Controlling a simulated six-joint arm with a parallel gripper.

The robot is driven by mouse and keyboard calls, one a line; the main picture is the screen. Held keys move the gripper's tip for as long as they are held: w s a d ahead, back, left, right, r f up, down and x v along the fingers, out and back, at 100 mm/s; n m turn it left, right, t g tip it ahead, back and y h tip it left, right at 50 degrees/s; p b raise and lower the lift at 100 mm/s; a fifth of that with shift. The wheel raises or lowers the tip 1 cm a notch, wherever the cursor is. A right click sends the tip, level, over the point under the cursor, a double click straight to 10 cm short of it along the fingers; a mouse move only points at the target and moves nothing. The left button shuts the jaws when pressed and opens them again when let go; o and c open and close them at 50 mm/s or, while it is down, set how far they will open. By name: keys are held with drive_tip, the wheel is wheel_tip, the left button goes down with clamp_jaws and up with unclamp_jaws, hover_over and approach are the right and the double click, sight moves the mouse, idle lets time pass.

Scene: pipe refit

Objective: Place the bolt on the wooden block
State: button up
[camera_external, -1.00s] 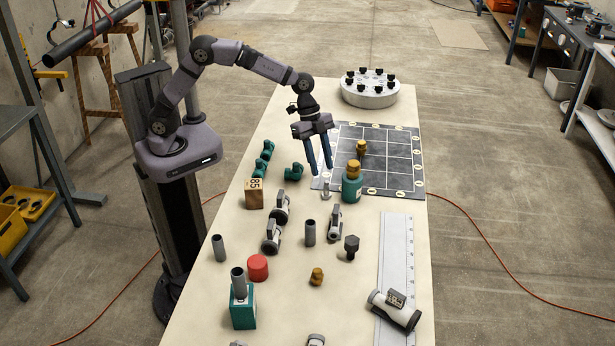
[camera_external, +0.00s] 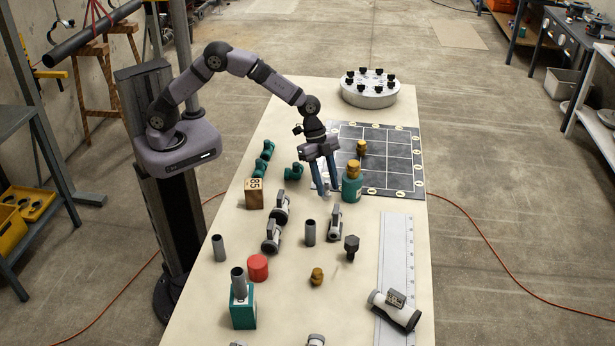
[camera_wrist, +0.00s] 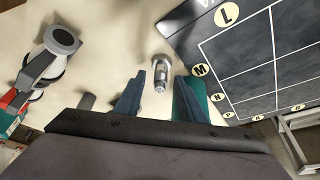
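The wooden block (camera_external: 254,194), marked 85, stands on the left side of the table in the external view. My gripper (camera_external: 328,188) is low over the table, to the right of the block and just left of the teal bottle (camera_external: 351,187). In the wrist view my gripper (camera_wrist: 160,94) is open and a small silver bolt (camera_wrist: 160,70) shows between and just beyond its fingertips, not visibly clamped. The fingers mostly hide this bolt in the external view. A dark hex-headed bolt (camera_external: 351,245) stands nearer the front of the table.
The teal bottle (camera_wrist: 191,97) is close beside the right finger in the wrist view. A dark gridded board (camera_external: 385,160) lies behind it. Grey valve fittings (camera_external: 334,223), a grey pipe piece (camera_external: 310,233) and a red cylinder (camera_external: 258,267) stand in front.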

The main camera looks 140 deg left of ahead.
sight(327, 182)
drive_tip(key=shift+f, duration=0.1)
clamp_jaws()
wheel_tip(327, 182, up, 10)
drive_tip(key=shift+r+b, duration=0.1)
drive_tip(key=shift+b, duration=0.6)
